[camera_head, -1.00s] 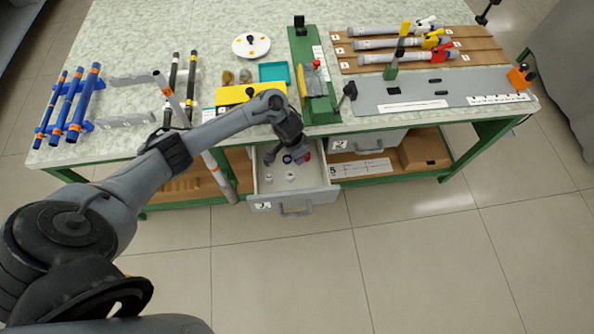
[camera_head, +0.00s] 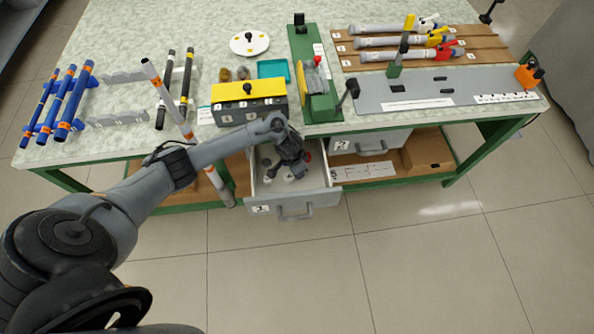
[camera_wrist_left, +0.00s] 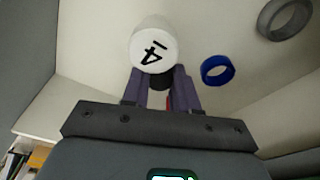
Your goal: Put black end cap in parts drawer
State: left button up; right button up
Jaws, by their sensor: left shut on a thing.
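The parts drawer (camera_head: 322,199) is pulled open under the front of the bench. My left gripper (camera_head: 293,170) reaches down into it from above. In the left wrist view my left gripper (camera_wrist_left: 161,92) is shut on the black end cap (camera_wrist_left: 160,79), a small dark piece partly hidden between the fingers. A white cap with a black mark (camera_wrist_left: 152,46) is just beyond the fingertips; I cannot tell whether they touch. A blue ring (camera_wrist_left: 217,70) and a grey ring (camera_wrist_left: 285,18) lie in the drawer to the right. My right gripper is not in view.
A yellow-topped box (camera_head: 249,90) stands on the bench above the drawer. A white tube with orange bands (camera_head: 181,122) leans at the bench edge, close to my left arm. A green fixture (camera_head: 322,107) stands right of the box. The floor in front is clear.

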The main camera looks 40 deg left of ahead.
pick_arm(q)
jog(key=shift+f, duration=0.1)
jog(key=o, duration=0.8)
jog(key=r+p, duration=0.2)
jog(key=r, duration=0.2)
jog(key=s+r+p, duration=0.1)
jog(key=r+p, duration=0.1)
jog(key=r, duration=0.2)
jog(key=r+p, duration=0.2)
jog(key=r, duration=0.2)
jog(key=shift+s+a+r+p, duration=0.15)
jog(key=shift+s+a+p, duration=0.1)
jog(key=shift+s+p, duration=0.1)
